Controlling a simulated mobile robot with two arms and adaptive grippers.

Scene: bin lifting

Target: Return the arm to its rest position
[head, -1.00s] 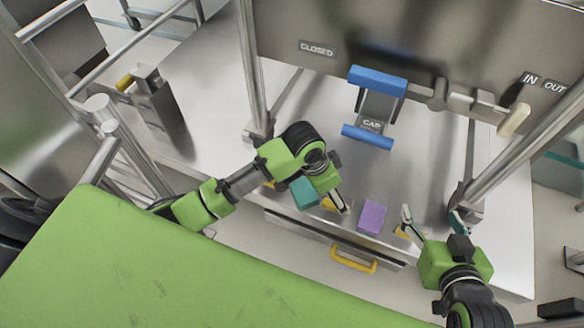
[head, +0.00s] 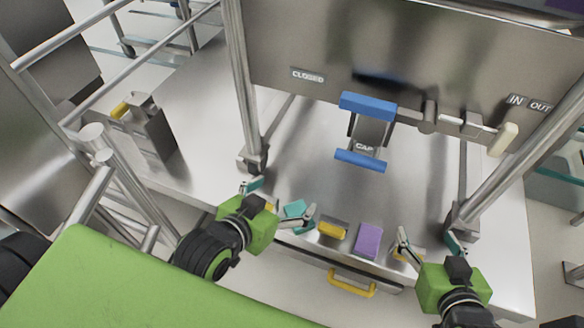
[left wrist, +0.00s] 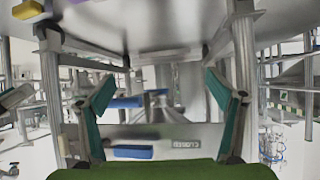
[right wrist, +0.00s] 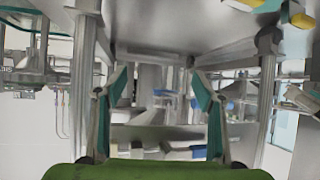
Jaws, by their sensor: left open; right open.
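My left gripper (head: 281,203) is open at the front edge of the steel table, its right finger in front of a teal block (head: 297,209). Nothing shows between its fingers in the left wrist view (left wrist: 158,92). My right gripper (head: 430,236) is open at the front right, near the right post. It is empty in the right wrist view (right wrist: 160,88). Its left finger partly covers a yellow piece. Left of that piece, a purple block (head: 368,241) and a yellow block (head: 332,229) sit in a row with the teal block along the table's front.
A blue-handled fixture marked CAP (head: 366,130) stands mid-table, before a steel panel (head: 400,60) marked CLOSED. A lever with a pale knob (head: 503,139) sticks out at the right. Steel posts (head: 244,90) flank the work area. A yellow handle (head: 351,284) is on the front.

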